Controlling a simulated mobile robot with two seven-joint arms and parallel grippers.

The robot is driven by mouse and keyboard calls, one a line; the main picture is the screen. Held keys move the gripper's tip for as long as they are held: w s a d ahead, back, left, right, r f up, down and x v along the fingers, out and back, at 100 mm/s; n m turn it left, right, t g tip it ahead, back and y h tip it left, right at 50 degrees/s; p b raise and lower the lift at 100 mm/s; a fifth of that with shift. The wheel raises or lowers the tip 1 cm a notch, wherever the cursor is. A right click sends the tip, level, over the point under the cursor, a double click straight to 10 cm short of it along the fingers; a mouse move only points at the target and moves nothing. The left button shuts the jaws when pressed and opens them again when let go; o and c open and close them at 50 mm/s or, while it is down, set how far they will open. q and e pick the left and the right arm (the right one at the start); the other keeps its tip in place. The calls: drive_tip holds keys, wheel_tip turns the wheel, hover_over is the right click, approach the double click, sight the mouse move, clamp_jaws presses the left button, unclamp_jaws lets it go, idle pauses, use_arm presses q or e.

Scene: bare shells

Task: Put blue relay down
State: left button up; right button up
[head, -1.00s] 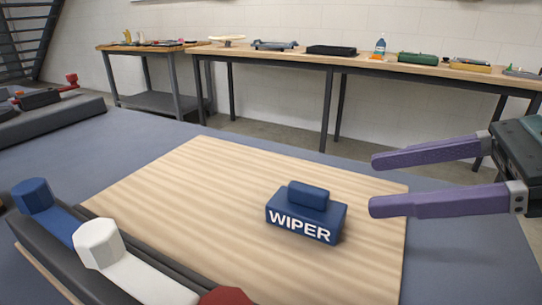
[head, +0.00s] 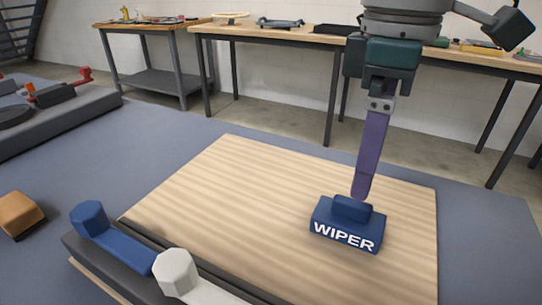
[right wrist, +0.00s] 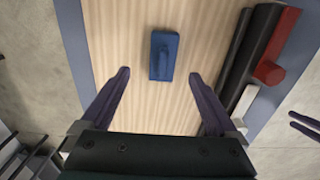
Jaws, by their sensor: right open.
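The blue relay (head: 347,226), a block labelled WIPER with a smaller raised block on top, stands upright on the pale wooden board (head: 230,190). In the right wrist view the relay (right wrist: 163,56) lies just beyond and between the fingertips. My right gripper (head: 361,194) points down at the relay in the head view, with one purple finger hiding the other. The right wrist view shows its two fingers (right wrist: 159,74) wide apart and empty. Two purple fingers (right wrist: 305,125) at that view's right edge look like my left gripper; their opening is unclear.
A dark rail with a blue-capped lever (head: 90,217) and a white-capped lever (head: 175,270) runs along the board's near left edge. An orange-brown block (head: 19,214) lies at far left. The board behind the relay is clear. Benches (head: 271,36) stand at the back wall.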

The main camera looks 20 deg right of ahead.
sight(354, 201)
wheel_tip(354, 201, down, 3)
drive_tip(key=shift+s+r, duration=0.1)
drive_tip(key=f, duration=0.2)
drive_tip(key=f+b, duration=0.1)
drive_tip(key=f, duration=0.3)
drive_tip(key=shift+a+b, duration=0.3)
drive_tip(key=shift+b, duration=0.1)
drive_tip(key=shift+r, duration=0.1)
drive_tip(key=shift+c, duration=0.2)
clamp_jaws()
